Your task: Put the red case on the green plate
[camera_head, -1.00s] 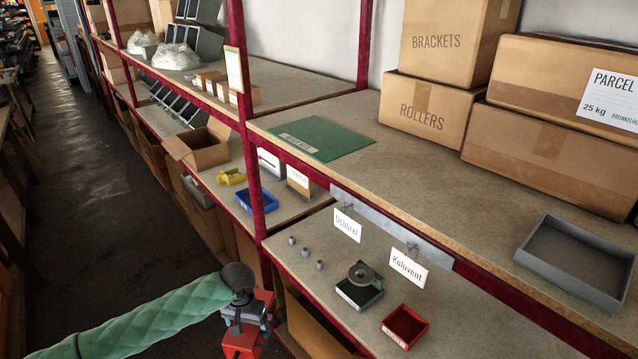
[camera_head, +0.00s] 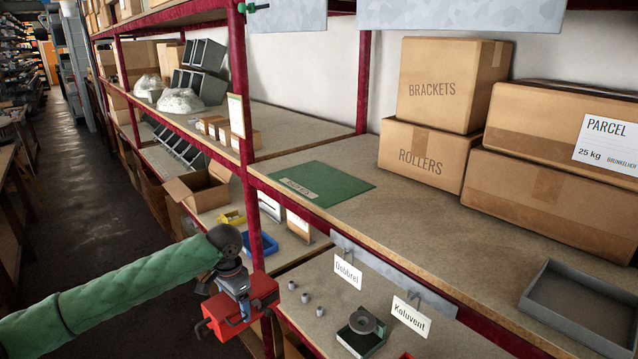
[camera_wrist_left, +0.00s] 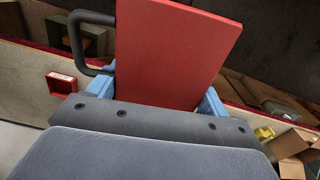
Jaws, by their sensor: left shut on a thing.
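The red case (camera_head: 241,306) hangs in my left gripper (camera_head: 240,288), in front of the red shelf post and below the upper shelf board. In the left wrist view the red case (camera_wrist_left: 172,50) fills the top middle, with a dark handle at its left and the blue fingers of my left gripper (camera_wrist_left: 160,98) on both sides of it. The gripper is shut on the case. The green plate (camera_head: 318,184) lies flat on the upper shelf, right of the post, with a small label on its near left part. The plate is bare. My right gripper is not in view.
Cartons (camera_head: 425,150) stand at the back right of the upper shelf, and a grey tray (camera_head: 580,305) at its front right. The red post (camera_head: 241,130) rises left of the plate. The board between plate and tray is clear. Small parts lie on the lower shelf.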

